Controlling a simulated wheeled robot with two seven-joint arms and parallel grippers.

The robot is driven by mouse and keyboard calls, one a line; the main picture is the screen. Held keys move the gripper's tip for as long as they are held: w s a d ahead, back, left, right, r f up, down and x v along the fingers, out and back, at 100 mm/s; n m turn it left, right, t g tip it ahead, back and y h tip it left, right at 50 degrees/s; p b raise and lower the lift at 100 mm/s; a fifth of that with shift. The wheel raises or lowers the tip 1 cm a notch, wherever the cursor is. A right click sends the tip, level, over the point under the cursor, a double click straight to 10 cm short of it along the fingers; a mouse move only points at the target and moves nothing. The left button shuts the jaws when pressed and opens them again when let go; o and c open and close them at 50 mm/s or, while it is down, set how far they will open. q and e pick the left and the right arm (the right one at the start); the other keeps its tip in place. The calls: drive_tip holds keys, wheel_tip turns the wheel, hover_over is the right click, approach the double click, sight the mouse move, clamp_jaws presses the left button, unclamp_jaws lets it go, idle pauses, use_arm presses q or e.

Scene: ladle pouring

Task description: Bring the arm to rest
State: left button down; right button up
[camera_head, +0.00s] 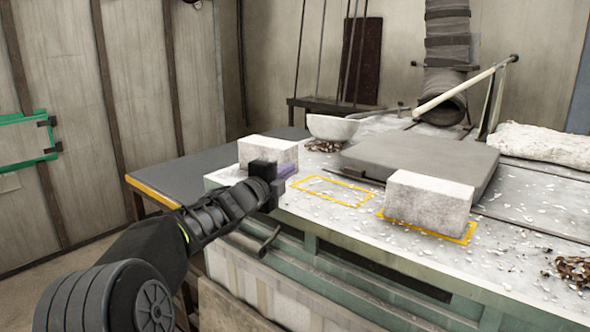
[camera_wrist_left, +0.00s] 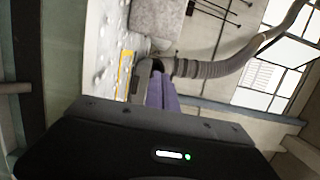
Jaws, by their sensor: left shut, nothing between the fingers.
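My left gripper (camera_head: 288,171) reaches in from the left over the near left edge of the workbench, in front of a pale rough block. Its purple fingers are together and hold nothing. In the left wrist view the shut fingers (camera_wrist_left: 163,93) point away from the dark gripper body. The pale block (camera_head: 262,150) stands behind the gripper, partly covered by it. A second pale block (camera_head: 428,203) stands on a yellow-outlined rectangle to the right, apart from the gripper. My right arm is not in view.
The bench top (camera_head: 505,215) is strewn with white chips. An empty yellow outline (camera_head: 333,190) lies between the blocks. A grey slab (camera_head: 420,158), a pale bowl (camera_head: 333,127) and a ribbed hose (camera_head: 447,60) are farther back. A dark side table (camera_head: 190,176) is at left.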

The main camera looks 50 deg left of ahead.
use_arm(q)
drive_tip(key=shift+v, duration=1.2)
drive_tip(key=shift+d, duration=0.1)
